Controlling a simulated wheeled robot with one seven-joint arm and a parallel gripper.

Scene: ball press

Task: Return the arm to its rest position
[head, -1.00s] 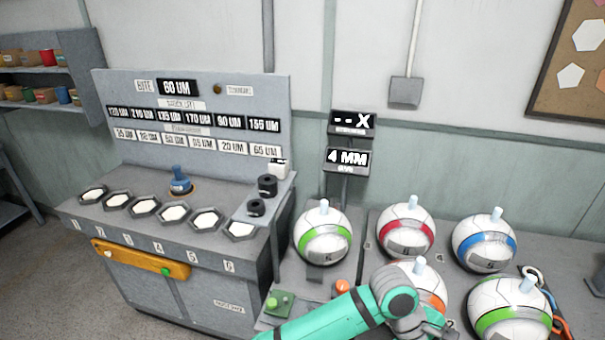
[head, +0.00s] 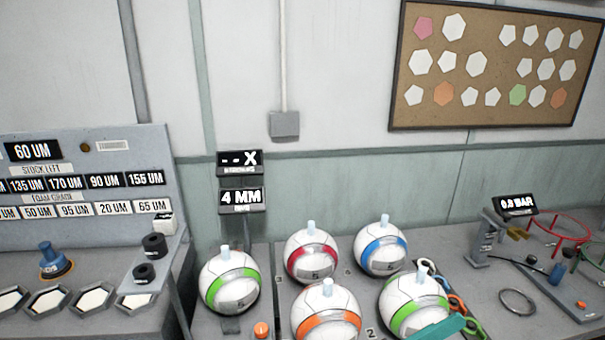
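A small teal part of my arm (head: 440,331) shows at the bottom edge of the head view, in front of the lower right green-banded ball. My gripper is out of the picture, so its fingers and whatever they may hold are hidden.
Several banded balls stand on the bench, among them a green (head: 229,284), a red (head: 311,257) and a blue one (head: 380,246). The grey press console (head: 90,150) is at left. A 0.8 BAR display (head: 515,203) and red ring stand (head: 560,231) are at right. Bare bench lies behind the balls.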

